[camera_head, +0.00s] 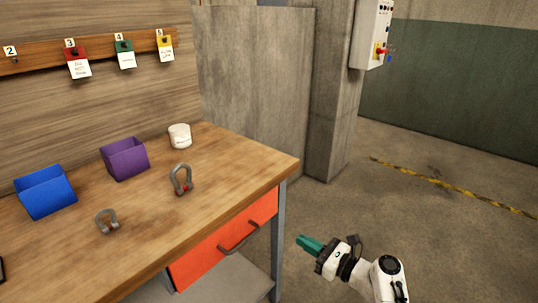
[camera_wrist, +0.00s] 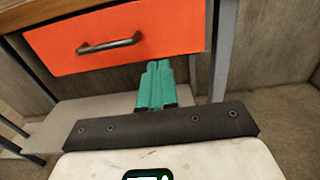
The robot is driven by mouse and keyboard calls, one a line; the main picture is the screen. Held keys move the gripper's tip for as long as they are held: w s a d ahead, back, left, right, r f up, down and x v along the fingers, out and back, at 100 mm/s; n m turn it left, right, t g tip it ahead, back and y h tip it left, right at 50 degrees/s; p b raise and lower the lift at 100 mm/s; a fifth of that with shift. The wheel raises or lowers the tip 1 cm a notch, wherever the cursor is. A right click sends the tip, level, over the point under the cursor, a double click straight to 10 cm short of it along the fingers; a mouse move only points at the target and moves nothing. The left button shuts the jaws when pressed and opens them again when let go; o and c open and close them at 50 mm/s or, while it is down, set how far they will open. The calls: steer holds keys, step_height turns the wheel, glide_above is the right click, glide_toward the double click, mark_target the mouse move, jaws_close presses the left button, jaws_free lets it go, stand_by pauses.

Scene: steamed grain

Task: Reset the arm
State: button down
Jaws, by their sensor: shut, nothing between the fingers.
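My gripper (camera_head: 305,240) has green fingers and hangs in the air at the lower right of the head view, to the right of the workbench and apart from it. In the wrist view its fingers (camera_wrist: 156,75) are pressed together with nothing between them. They point toward the bench's orange drawer (camera_wrist: 125,40), which has a dark handle. My white arm reaches in from the lower right of the head view.
The wooden workbench (camera_head: 222,205) holds a blue bin (camera_head: 47,197), a purple bin (camera_head: 125,160), a white tub (camera_head: 180,136) and two shackles, one larger (camera_head: 181,180) and one smaller (camera_head: 107,222). A concrete pillar (camera_head: 330,100) stands behind. The floor at right is clear.

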steer(key=s+d+f+n+g+h+p, duration=0.2)
steer(key=s+f+n+g+h, duration=0.15)
steer(key=s+n, duration=0.5)
steer(key=s+d+f+n+g+h+p, duration=0.15)
steer(key=s+f+n+g, duration=0.35)
steer(key=s, duration=0.7)
steer(key=s+d+r+n+g+h+p, duration=0.1)
steer(key=s+d+r+n+h, duration=0.1)
steer(key=s, duration=0.5)
steer(key=s+d+r+n+g+h+p, duration=0.1)
steer(key=s+d+r+n+h, duration=0.1)
steer(key=s+n, duration=0.4)
steer(key=s+d+r+n+g+h+p, duration=0.1)
steer(key=s+d+n+h, duration=0.3)
steer(key=s, duration=0.6)
steer(key=shift+s+d+r+n, duration=0.2)
steer(key=shift+d+r+n, duration=0.25)
steer(key=shift+d+r, duration=0.35)
